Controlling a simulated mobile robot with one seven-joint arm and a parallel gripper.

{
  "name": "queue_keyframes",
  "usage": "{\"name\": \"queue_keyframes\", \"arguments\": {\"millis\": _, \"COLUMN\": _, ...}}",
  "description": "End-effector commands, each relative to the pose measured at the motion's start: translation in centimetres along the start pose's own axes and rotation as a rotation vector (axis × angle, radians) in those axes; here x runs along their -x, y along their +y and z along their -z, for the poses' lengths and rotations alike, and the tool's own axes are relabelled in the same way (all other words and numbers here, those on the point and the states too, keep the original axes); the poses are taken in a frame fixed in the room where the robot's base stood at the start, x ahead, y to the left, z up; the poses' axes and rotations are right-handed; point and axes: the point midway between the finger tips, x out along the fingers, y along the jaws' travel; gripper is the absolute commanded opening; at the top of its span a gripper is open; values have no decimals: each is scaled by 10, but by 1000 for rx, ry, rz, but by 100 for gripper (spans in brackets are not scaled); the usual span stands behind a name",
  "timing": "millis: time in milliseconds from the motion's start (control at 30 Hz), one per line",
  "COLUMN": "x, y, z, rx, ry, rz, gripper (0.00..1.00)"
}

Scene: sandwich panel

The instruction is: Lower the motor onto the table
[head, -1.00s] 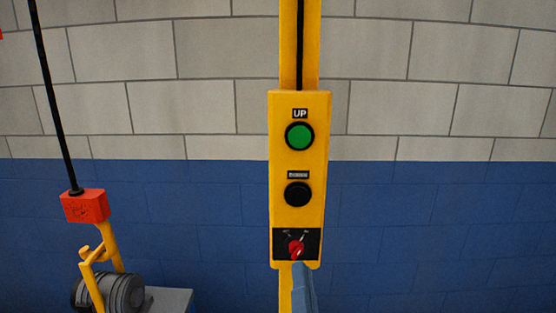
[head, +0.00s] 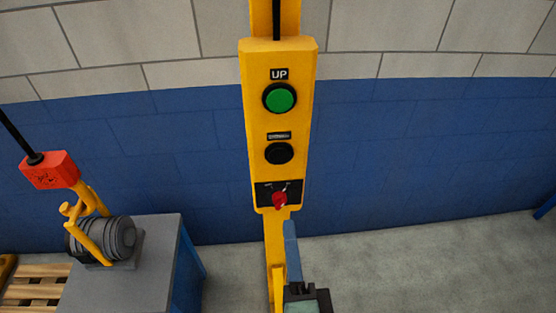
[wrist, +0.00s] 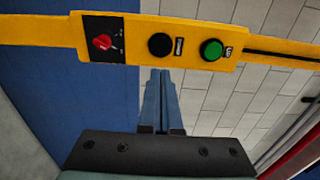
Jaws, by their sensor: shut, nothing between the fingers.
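The grey motor (head: 118,237) hangs at a yellow hook (head: 85,198) under a red hoist block (head: 50,170) on a black cable. It is at the grey table top (head: 160,262); I cannot tell whether it touches or hovers just above. The yellow control panel (head: 305,130) has a green UP button (head: 280,98), a black button (head: 279,153) with an unreadable label, and a red knob (head: 279,200). My gripper (head: 290,226) is shut and empty, its tips just below the knob. In the wrist view, my fingers (wrist: 160,75) point at the panel near the black button (wrist: 160,44).
The panel sits on a yellow post (head: 275,250) against a blue and white block wall. A wooden pallet (head: 30,285) lies at the lower left beside the table. The grey floor right of the post is clear.

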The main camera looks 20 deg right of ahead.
Motion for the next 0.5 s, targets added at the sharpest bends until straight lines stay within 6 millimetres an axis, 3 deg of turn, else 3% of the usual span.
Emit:
{"name": "queue_keyframes", "arguments": {"millis": 267, "x": -7, "y": -2, "z": 0, "rx": 2, "ry": -1, "rz": 1, "gripper": 0}}
{"name": "queue_keyframes", "arguments": {"millis": 500, "x": -42, "y": -4, "z": 0, "rx": 3, "ry": -1, "rz": 3, "gripper": 0}}
